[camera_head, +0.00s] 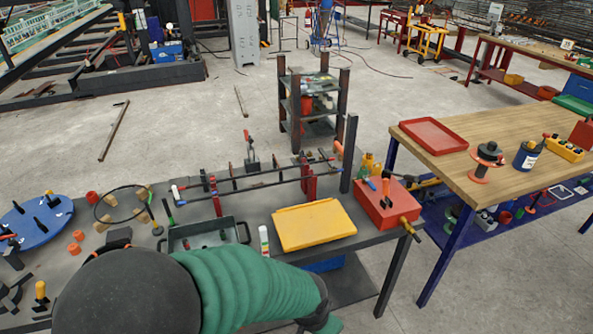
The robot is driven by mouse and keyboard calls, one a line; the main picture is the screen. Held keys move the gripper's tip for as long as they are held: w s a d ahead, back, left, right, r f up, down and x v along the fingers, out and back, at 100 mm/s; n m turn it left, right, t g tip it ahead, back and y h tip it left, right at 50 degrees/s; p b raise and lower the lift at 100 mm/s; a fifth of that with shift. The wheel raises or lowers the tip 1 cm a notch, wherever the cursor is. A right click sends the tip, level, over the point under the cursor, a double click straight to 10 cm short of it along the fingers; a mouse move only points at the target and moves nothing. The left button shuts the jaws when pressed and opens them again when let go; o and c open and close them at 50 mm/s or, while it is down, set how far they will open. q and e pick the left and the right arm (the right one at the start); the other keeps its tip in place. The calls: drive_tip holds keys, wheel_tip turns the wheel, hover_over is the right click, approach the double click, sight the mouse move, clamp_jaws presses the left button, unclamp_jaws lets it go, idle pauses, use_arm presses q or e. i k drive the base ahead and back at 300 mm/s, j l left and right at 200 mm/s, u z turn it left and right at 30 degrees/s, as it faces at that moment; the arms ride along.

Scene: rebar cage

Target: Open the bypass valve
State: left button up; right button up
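No part is labelled as the bypass valve. A red box (386,205) sits at the right end of the grey workbench (372,240). It has a yellow handle-like fitting (409,227) on its right side and small upright parts with orange-red and black tops on its top. Whether this fitting is the valve, and whether it is open or shut, I cannot tell. My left arm in a green sleeve crosses the bottom of the view, and its far end is cut off by the lower edge. Neither gripper shows.
A yellow tray (313,224) lies left of the red box, with a dark metal tray (203,233) further left. A clamped bar frame (250,180) runs along the bench's back. A wooden-topped table (470,150) with a red tray (433,136) stands right.

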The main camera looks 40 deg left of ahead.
sight(368, 182)
drive_tip(key=i+j+u, duration=0.1)
drive_tip(key=i+u, duration=0.35)
drive_tip(key=i+l+u, duration=0.15)
drive_tip(key=i+u, duration=0.3)
drive_tip(key=i, duration=0.1)
